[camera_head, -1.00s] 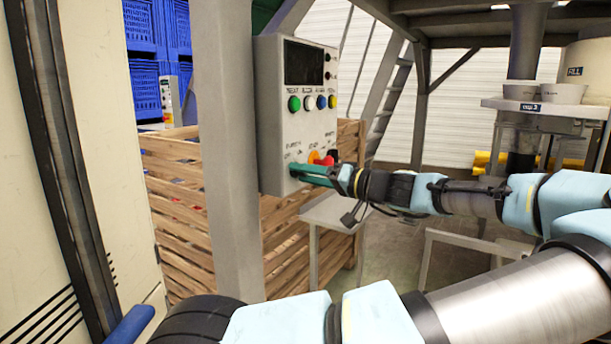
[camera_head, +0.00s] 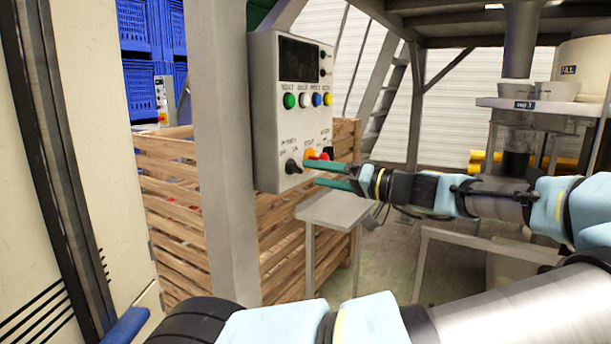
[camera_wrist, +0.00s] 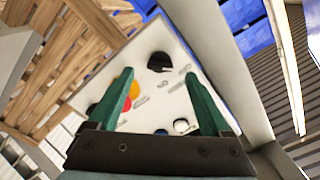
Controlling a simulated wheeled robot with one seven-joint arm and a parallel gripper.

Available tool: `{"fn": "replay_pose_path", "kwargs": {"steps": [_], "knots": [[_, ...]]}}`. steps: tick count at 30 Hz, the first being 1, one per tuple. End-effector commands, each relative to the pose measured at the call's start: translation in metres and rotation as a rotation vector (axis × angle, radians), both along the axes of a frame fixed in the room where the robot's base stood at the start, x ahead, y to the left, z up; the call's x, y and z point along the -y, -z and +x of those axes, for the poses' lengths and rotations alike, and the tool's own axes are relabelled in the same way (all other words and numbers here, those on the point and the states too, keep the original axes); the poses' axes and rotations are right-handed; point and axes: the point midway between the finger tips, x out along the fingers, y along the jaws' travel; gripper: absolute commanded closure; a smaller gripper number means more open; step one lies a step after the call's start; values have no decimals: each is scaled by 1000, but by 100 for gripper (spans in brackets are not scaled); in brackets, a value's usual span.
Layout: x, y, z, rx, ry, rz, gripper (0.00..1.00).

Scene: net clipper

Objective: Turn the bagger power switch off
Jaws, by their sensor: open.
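The grey control box (camera_head: 262,120) has a black rotary switch (camera_head: 293,166) low on its left side. Its small labels are too blurred to read surely, so I cannot confirm it is the bagger power switch. My gripper (camera_head: 312,172) is open and empty, its two green fingers spread just right of this switch and in front of the panel. In the wrist view, a black switch (camera_wrist: 160,62) shows between and beyond the fingertips (camera_wrist: 160,78), with no clear contact. The switch's exact pointer direction is unclear.
An orange button (camera_head: 309,153) and a red button (camera_head: 322,157) sit close by the upper finger, with another black knob (camera_head: 329,152) beside them. Coloured buttons (camera_head: 289,101) line the panel above. A grey post (camera_head: 225,150) stands left; a small metal table (camera_head: 335,209) stands below.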

Motion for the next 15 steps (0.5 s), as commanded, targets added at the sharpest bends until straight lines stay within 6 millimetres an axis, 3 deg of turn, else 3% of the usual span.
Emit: {"fn": "replay_pose_path", "kwargs": {"steps": [6, 15], "knots": [[35, 1, -18, 2, 3, -3, 18], [49, 0, -27, 1, -1, -1, 18]]}}
